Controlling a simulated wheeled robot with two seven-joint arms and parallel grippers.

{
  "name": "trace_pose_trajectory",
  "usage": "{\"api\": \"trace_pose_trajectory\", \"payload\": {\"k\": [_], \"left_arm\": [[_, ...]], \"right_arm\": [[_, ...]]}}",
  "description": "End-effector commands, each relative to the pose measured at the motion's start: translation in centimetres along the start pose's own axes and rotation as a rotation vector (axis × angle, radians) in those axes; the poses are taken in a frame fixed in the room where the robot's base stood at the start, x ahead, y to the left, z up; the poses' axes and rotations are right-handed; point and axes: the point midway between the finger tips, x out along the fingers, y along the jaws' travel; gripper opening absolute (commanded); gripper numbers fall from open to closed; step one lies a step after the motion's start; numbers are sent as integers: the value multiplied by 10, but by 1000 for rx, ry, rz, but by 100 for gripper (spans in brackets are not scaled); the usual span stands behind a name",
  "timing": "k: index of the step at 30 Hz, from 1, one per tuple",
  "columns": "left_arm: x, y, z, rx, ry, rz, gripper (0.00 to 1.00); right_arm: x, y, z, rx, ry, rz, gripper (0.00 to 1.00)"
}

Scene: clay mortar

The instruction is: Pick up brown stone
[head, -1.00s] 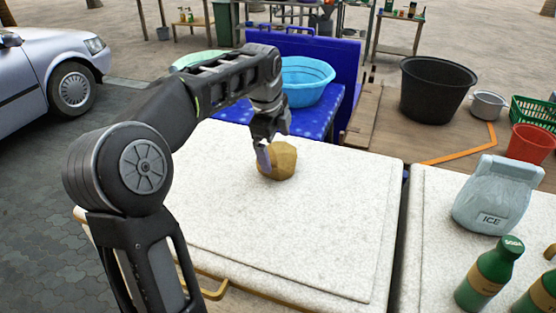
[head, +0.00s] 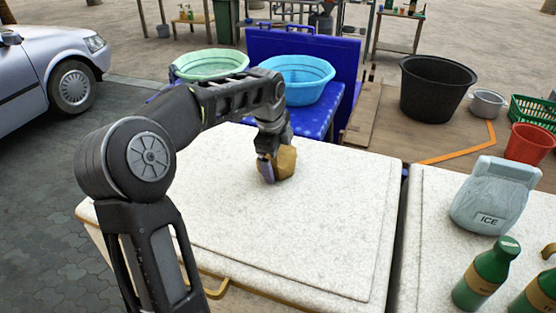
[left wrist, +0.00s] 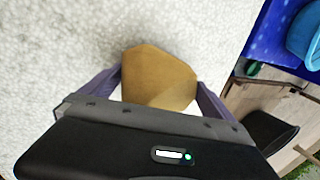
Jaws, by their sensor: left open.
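The brown stone (head: 286,163) is a faceted tan lump on the white speckled tabletop (head: 250,235), near its far side. My left gripper (head: 272,170) is down at the stone, open, with its purple fingers around it. In the left wrist view the stone (left wrist: 158,77) lies between the two fingertips (left wrist: 160,88), one finger on each side. The left finger is close to the stone or touching it; I cannot tell whether either one touches. Part of the stone is hidden by the gripper in the head view. My right gripper is not in view.
A second white table on the right holds an ice bag (head: 495,195) and green bottles (head: 487,272). Behind the stone are a blue table with a blue basin (head: 297,80) and a green basin (head: 210,64). The front of the white tabletop is clear.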

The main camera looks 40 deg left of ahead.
Motion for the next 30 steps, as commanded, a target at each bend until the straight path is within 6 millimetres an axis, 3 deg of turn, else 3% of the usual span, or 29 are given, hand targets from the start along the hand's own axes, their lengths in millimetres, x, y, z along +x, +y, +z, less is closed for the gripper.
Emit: {"api": "trace_pose_trajectory", "payload": {"k": [5, 30], "left_arm": [[0, 0, 0, 0, 0, 0, 95], [0, 0, 0, 0, 0, 0, 26]], "right_arm": [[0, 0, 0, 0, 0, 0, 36], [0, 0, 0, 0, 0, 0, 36]]}}
